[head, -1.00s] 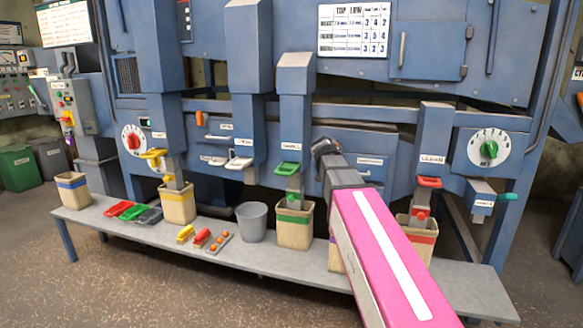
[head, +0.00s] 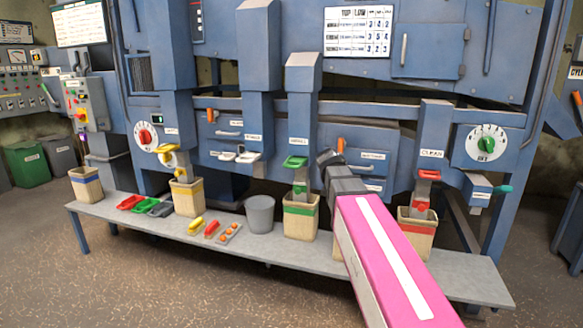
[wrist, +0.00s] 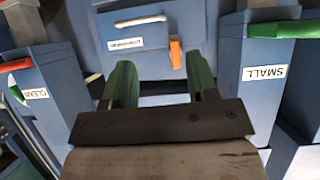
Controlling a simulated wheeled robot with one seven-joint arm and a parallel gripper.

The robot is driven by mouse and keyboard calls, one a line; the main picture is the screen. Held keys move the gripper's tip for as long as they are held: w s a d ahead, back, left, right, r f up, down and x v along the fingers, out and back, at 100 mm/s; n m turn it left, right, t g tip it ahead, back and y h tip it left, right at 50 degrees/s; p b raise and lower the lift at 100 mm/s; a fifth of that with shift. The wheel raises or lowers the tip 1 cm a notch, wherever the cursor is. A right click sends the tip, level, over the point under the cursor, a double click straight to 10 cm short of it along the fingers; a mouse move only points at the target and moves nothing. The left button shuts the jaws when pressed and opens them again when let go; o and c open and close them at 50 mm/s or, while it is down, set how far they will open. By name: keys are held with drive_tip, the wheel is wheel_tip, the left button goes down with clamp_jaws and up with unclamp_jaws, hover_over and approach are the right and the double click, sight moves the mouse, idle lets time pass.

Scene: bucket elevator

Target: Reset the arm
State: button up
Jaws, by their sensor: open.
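My gripper (head: 328,158) is at the end of my pink arm, in front of the blue machine (head: 400,90). In the wrist view my gripper (wrist: 160,85) shows two green fingers spread apart with nothing between them. Ahead of the fingers is a blue panel with a pale handle, a label and an orange lever (wrist: 175,53). That orange lever also shows beside my gripper in the head view (head: 340,145). In the head view the fingertips are too small to make out.
A grey bench (head: 450,280) in front carries several bins, a grey bucket (head: 260,214), and coloured trays and items. The CLEAN chute with a red gate (head: 428,176) and the SMALL chute with a green gate (head: 295,162) flank my gripper. The floor at front left is clear.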

drive_tip(key=s+d+f+n+g+y, duration=0.1)
drive_tip(key=s+f+g, duration=0.4)
drive_tip(key=s+f, duration=0.8)
drive_tip(key=s+d+f+n+g+y, duration=0.1)
drive_tip(key=s+f+g, duration=0.5)
drive_tip(key=s+f, duration=0.7)
wheel_tip(320, 180, down, 8)
drive_tip(key=shift+s+n+y, duration=0.25)
drive_tip(key=shift+n+y, duration=0.45)
drive_tip(key=shift+y, duration=0.3)
